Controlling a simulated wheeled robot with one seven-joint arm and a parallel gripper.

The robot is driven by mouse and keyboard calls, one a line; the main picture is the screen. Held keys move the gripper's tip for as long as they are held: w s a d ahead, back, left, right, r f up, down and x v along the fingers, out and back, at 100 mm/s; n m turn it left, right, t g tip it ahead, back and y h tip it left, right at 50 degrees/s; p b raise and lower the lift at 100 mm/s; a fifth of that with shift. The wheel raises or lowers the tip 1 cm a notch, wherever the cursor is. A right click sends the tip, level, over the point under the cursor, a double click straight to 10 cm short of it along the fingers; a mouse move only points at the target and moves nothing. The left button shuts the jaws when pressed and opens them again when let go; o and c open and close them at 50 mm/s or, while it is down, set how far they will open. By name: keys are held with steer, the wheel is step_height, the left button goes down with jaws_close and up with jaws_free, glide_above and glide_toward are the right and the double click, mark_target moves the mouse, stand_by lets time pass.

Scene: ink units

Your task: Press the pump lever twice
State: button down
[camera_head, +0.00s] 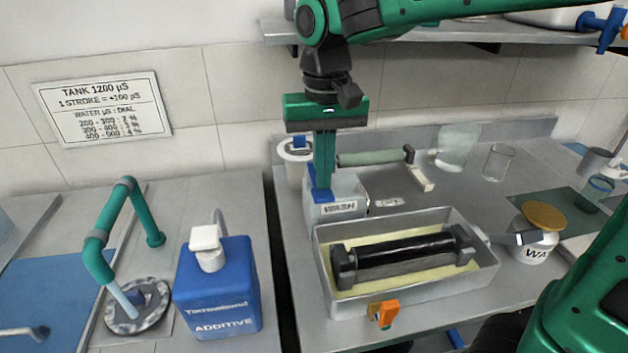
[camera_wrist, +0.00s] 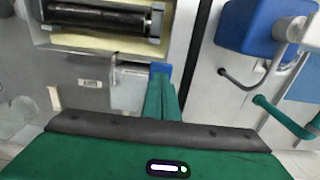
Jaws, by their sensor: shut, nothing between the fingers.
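My gripper (camera_head: 323,188) points straight down with its green fingers together and nothing between them. Its tips are over a small grey box (camera_head: 337,210) with a white label too small to read. A blue piece (camera_head: 328,197), which looks like a lever, shows right at the fingertips; it also shows in the wrist view (camera_wrist: 160,68). I cannot tell whether the tips touch it. A blue ADDITIVE container (camera_head: 217,295) with a white pump head (camera_head: 206,242) stands to the left, apart from my gripper; it also shows at the wrist view's upper right (camera_wrist: 262,28).
A grey tray (camera_head: 400,300) with a black roller (camera_head: 405,250) lies in front of the box. A green pipe (camera_head: 122,205) stands at left. A wall sign (camera_head: 103,108) reads 1200 µS. A shelf hangs above.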

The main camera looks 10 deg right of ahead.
steer(key=shift+f, duration=0.15)
stand_by(0.4)
steer(key=shift+f, duration=1.5)
steer(key=shift+r, duration=1.65)
steer(key=shift+r, duration=0.1)
steer(key=shift+r, duration=2.9)
